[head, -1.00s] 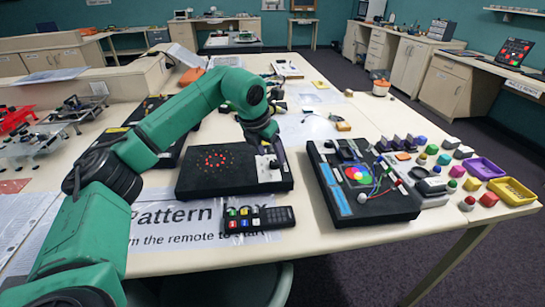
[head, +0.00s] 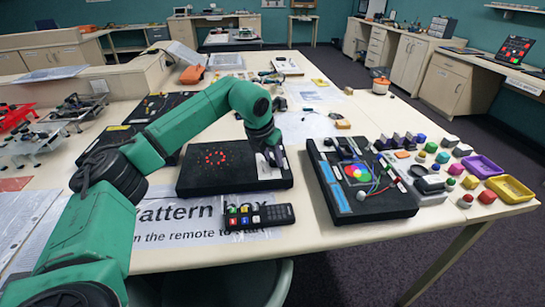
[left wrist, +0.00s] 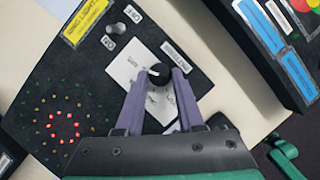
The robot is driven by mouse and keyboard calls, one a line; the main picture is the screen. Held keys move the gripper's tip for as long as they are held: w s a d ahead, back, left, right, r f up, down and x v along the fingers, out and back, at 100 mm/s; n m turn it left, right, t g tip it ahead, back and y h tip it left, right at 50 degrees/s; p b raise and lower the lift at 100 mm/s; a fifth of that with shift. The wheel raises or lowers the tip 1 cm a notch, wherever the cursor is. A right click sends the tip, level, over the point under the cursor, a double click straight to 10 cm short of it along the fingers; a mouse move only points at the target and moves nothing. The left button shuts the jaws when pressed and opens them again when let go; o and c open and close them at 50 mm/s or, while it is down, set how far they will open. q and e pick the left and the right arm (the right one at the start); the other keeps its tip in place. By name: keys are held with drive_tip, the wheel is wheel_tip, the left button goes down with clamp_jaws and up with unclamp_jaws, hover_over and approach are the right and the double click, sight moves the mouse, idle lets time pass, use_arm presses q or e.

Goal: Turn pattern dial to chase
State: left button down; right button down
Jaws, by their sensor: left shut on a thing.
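The pattern box (head: 200,183) is a flat black box on the table, with a ring of lit red dots (head: 216,158) on its left part. On its right part is a white label panel (left wrist: 125,72) with the black pattern dial (left wrist: 158,73). My left gripper (left wrist: 158,82) is shut on the dial, one finger on each side, as the left wrist view shows; in the head view the gripper (head: 271,157) covers the dial. The dial has a white pointer mark; the words around it are partly hidden and too small to read.
A black remote (head: 259,217) lies in front of the box on the printed sheet. A second black board (head: 375,202) with a colour wheel stands close on the right. Small knobs and purple and yellow trays (head: 512,190) lie further right. A silver toggle switch (left wrist: 112,30) is near the dial.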

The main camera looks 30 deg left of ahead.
use_arm(q)
drive_tip(key=shift+r, duration=0.1)
drive_tip(key=n, duration=0.1)
drive_tip(key=n+y, duration=0.1)
drive_tip(key=n, duration=0.1)
drive_tip(key=shift+w+d+n+y, duration=0.1)
drive_tip(key=shift+d+n+y, duration=0.2)
drive_tip(key=shift+n, duration=0.1)
drive_tip(key=n+y, duration=0.1)
drive_tip(key=n, duration=0.1)
drive_tip(key=n+g, duration=0.1)
drive_tip(key=n, duration=0.2)
drive_tip(key=shift+w+d+n+y, duration=0.1)
drive_tip(key=shift+d+n+y, duration=0.05)
drive_tip(key=shift+n+y, duration=0.2)
drive_tip(key=n+g+y+p, duration=0.1)
drive_tip(key=n, duration=0.3)
drive_tip(key=shift+w+d, duration=0.1)
drive_tip(key=shift+w, duration=0.05)
drive_tip(key=shift+w+n+g+y+p, duration=0.15)
drive_tip(key=shift+n+g, duration=0.3)
drive_tip(key=shift+n, duration=0.55)
drive_tip(key=shift+n+g+y+p, duration=0.15)
drive_tip(key=shift+n+g, duration=0.3)
drive_tip(key=shift+n, duration=0.5)
drive_tip(key=c, duration=0.5)
unclamp_jaws()
